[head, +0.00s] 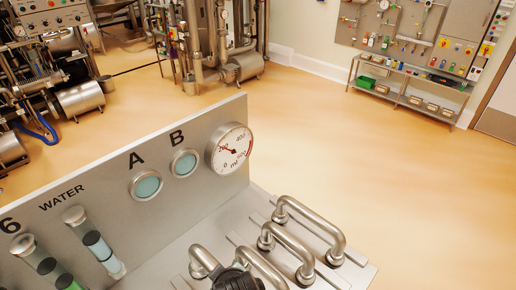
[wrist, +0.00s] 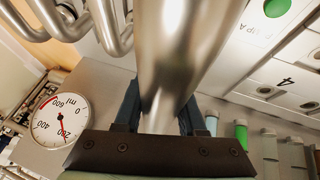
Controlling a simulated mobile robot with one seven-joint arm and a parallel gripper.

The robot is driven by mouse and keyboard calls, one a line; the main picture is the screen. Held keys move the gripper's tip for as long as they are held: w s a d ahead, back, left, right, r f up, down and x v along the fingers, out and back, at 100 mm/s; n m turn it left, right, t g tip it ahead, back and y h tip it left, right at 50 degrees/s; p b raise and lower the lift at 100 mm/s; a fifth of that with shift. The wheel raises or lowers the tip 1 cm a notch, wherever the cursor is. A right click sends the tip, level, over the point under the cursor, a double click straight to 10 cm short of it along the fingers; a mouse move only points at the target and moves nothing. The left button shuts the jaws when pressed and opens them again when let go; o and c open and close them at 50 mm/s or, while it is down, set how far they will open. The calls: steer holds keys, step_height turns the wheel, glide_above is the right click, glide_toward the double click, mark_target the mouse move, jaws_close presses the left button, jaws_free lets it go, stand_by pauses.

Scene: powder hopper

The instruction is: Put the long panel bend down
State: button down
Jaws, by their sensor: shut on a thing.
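The long panel bend, a thick shiny steel tube (wrist: 180,55), fills the middle of the wrist view and runs down between my fingers. My gripper (wrist: 160,112) is shut on it, with a dark blue finger on each side. In the head view the dark top of my gripper (head: 237,280) shows at the bottom edge, among steel bends at the panel's front. It hides part of the tube there. I cannot tell whether the held bend's ends touch the panel.
Other steel bends (head: 310,225) stand in slotted plates to the right. The grey upright panel (head: 105,215) carries a dial gauge (head: 229,149), two round windows and sight tubes (head: 95,240). Clear floor (head: 400,180) lies beyond; a shelf (head: 405,95) stands by the wall.

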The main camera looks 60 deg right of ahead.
step_height(320, 180, down, 9)
steer(key=p, duration=0.1)
steer(key=shift+f, duration=0.2)
steer(key=shift+f, duration=0.1)
stand_by(0.4)
steer(key=shift+c, duration=2.4)
jaws_free()
steer(key=shift+s+a+f, duration=0.1)
steer(key=shift+s, duration=0.05)
steer(key=v, duration=1.2)
